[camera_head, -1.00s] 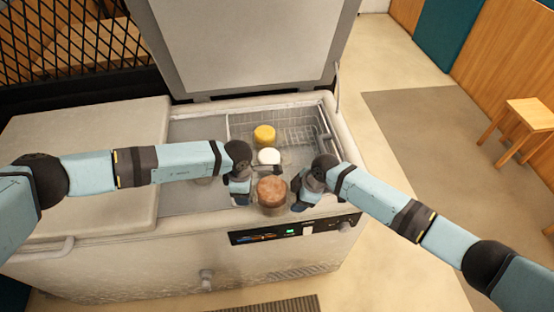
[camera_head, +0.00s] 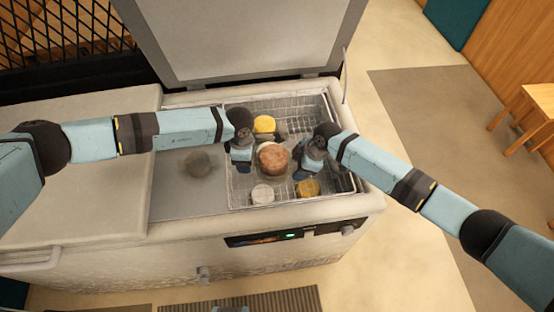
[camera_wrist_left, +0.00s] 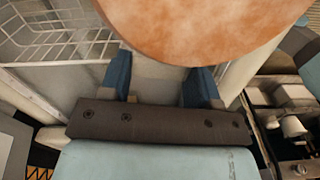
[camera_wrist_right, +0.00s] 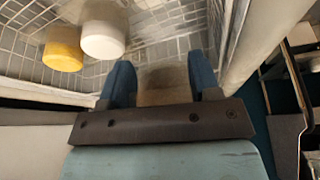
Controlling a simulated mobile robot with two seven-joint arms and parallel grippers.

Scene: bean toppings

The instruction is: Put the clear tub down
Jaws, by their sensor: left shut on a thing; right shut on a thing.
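The clear tub (camera_head: 272,160) has a reddish-brown round top. It is held between my two grippers above the wire basket in the open chest freezer; its height over the basket floor is hard to tell. My left gripper (camera_head: 250,163) is shut on its left side, and my right gripper (camera_head: 297,162) is shut on its right side. The left wrist view shows the brown top (camera_wrist_left: 210,25) large above the fingers. In the right wrist view, the tub's see-through wall (camera_wrist_right: 162,85) is faint between the fingers.
The wire basket (camera_head: 335,185) also holds a yellow tub (camera_head: 264,124) at the back, a white tub (camera_head: 262,194) in front and a yellow-orange tub (camera_head: 308,188) at front right. A dark round thing (camera_head: 197,163) lies left of the basket. The freezer's lid (camera_head: 240,40) stands open.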

